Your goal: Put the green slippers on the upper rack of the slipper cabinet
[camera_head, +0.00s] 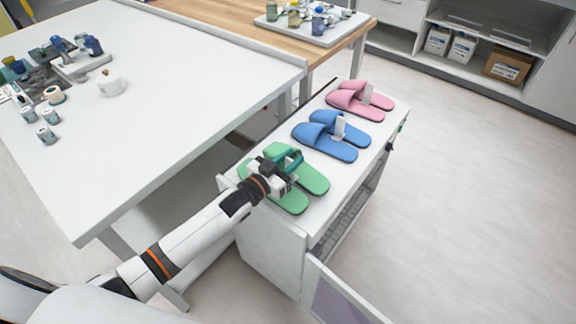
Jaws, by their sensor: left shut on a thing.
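The green slippers (314,179) lie side by side on the top of the slipper cabinet (333,187), at its near end. My left gripper (281,176) is over the pair and shut on the green slippers; its fingers and wrist hide part of the straps. The white cabinet has an open door (341,300) at its near side. A wire rack (345,222) shows partly through the open front; its levels are hard to make out from above. My right gripper is out of view.
Blue slippers (330,137) and pink slippers (360,100) lie farther along the cabinet top. A large white table (170,110) with bottles and a mug (110,85) stands close on the left. The floor right of the cabinet is clear.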

